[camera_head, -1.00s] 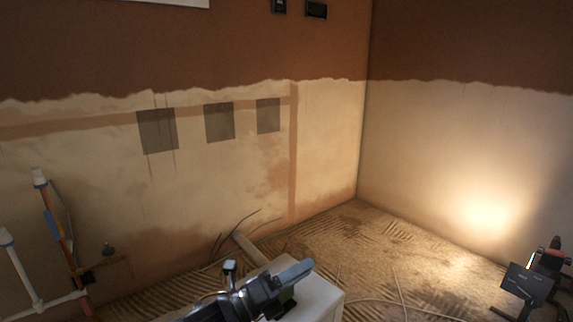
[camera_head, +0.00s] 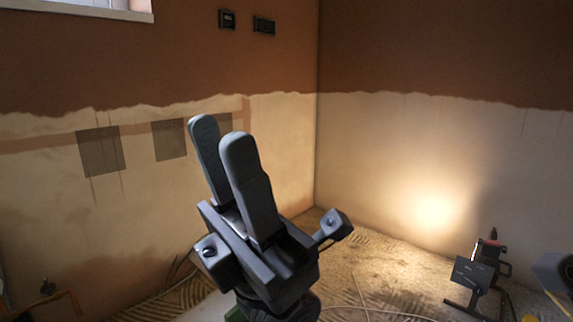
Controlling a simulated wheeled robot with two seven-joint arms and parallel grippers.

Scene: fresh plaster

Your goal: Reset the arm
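My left gripper (camera_head: 221,130) stands large in the middle of the head view. Its two dark grey fingers point up and to the left, in front of the plastered wall. A narrow gap shows between the fingers, and nothing is held in it. The gripper hides part of the row of grey squares on the wall. My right gripper is not clearly in view.
A work lamp (camera_head: 478,273) stands on the floor at the right, lighting the right wall. A cable (camera_head: 362,296) lies on the ridged floor. A dark, partly cut-off object (camera_head: 555,272) with yellow is at the right edge. The space around the raised fingers looks clear.

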